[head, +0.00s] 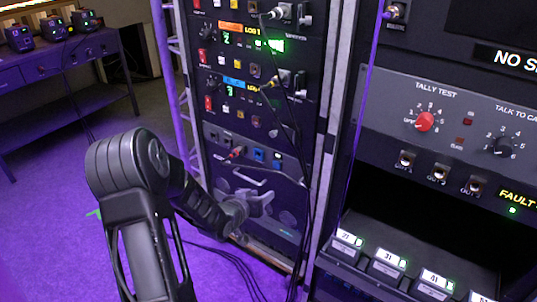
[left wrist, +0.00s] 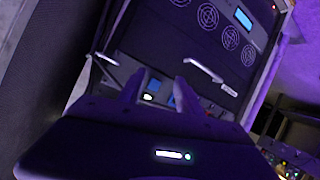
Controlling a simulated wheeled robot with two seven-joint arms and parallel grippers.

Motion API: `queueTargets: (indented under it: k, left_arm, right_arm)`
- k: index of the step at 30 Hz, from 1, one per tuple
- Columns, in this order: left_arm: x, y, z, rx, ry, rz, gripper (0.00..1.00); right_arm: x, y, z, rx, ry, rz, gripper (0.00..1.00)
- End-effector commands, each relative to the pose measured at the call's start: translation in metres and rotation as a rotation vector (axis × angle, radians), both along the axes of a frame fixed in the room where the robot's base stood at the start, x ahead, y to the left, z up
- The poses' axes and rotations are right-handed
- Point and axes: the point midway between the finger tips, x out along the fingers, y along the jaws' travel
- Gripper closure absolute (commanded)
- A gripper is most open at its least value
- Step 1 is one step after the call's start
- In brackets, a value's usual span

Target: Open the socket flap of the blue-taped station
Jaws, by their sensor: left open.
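The blue-taped station (head: 234,81) is a row in the black rack in the head view, below an orange-taped row. A cable plug (head: 284,77) and a small dark fitting (head: 300,82) sit at its right end; whether that fitting is the socket flap, and whether it is open, is too small to tell. My left gripper (head: 258,203) is open and empty, well below the blue-taped row, in front of the lower rack panel. In the left wrist view its two fingers (left wrist: 160,92) stand apart with nothing between them. My right gripper is not in view.
A panel with blue connectors (head: 258,154) and a panel with a bar handle (head: 250,180) lie near my left gripper; the handle (left wrist: 204,71) shows in the left wrist view. Dark cables (head: 300,190) hang down the rack's right side. A table (head: 70,65) stands far left.

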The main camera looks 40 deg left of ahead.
Motion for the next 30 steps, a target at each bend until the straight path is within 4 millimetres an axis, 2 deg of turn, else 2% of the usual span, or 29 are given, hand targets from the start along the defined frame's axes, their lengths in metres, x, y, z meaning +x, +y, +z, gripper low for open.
queueTargets:
  k: [1, 3, 6, 8, 11, 22, 30]
  left_arm:
    - [0.006, 0.031, 0.031, 0.065, -0.109, 0.004, 0.59]
    - [0.011, 0.05, 0.082, 0.127, -0.247, -0.034, 0.59]
    - [0.015, 0.049, 0.129, 0.152, -0.373, -0.107, 0.59]
    - [0.016, 0.043, 0.142, 0.142, -0.412, -0.14, 0.59]
    - [0.017, 0.038, 0.148, 0.123, -0.435, -0.158, 0.59]
    - [0.022, 0.038, 0.147, 0.122, -0.433, -0.158, 0.59]
    - [0.057, 0.038, 0.146, 0.121, -0.433, -0.158, 0.59]
  right_arm:
    - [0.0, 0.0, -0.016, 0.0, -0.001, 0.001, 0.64]
    - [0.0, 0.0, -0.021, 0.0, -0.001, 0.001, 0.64]
    - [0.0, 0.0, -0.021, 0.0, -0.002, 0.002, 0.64]
    - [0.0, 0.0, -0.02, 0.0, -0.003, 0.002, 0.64]
    - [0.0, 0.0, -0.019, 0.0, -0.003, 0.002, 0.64]
    - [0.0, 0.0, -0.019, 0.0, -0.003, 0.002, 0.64]
    - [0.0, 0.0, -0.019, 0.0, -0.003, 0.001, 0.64]
